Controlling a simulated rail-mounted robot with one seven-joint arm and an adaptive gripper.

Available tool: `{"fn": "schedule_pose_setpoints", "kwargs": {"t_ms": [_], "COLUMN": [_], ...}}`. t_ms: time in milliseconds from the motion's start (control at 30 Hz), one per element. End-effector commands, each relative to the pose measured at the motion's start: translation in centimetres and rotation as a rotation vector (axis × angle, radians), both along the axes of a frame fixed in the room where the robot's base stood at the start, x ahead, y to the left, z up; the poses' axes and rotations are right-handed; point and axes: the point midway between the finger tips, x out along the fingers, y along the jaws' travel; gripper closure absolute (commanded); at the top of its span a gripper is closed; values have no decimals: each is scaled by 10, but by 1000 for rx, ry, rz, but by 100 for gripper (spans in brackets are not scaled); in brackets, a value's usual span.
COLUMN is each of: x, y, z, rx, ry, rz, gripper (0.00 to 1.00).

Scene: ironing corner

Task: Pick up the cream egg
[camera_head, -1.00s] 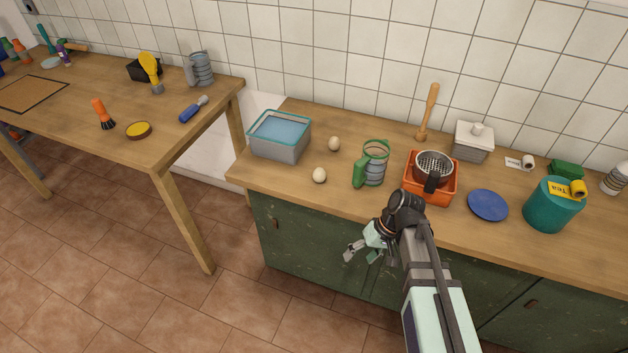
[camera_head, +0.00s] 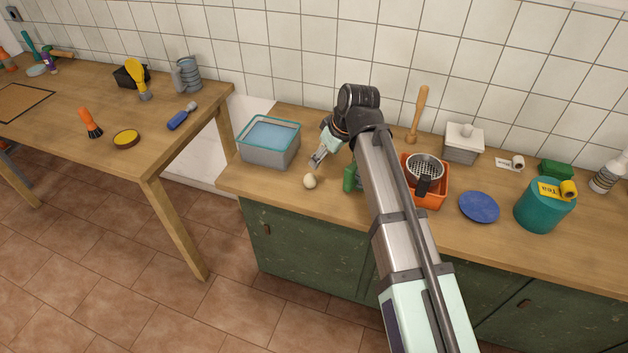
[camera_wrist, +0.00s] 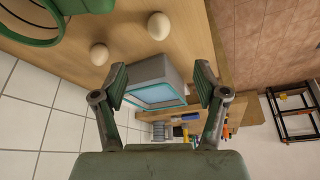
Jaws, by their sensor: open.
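Two pale cream, egg-like objects are on the counter; I cannot tell a clear colour difference between them. My gripper (camera_head: 318,161) is open and empty, above the counter beside the eggs. In the wrist view my gripper (camera_wrist: 162,84) has its fingers apart with neither egg between them.
A grey box with a teal rim (camera_head: 250,151) stands left of my gripper. The front counter edge is clear.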

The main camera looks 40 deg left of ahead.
Motion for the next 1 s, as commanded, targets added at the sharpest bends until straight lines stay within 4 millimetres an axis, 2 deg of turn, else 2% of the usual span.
{"fn": "schedule_pose_setpoints", "kwargs": {"t_ms": [500,1000], "x": [5,7], "y": [33,45], "z": [-81,-109], "rx": [-2,-1], "ry": [3,3], "rz": [-2,-2], "gripper": [28,28]}}
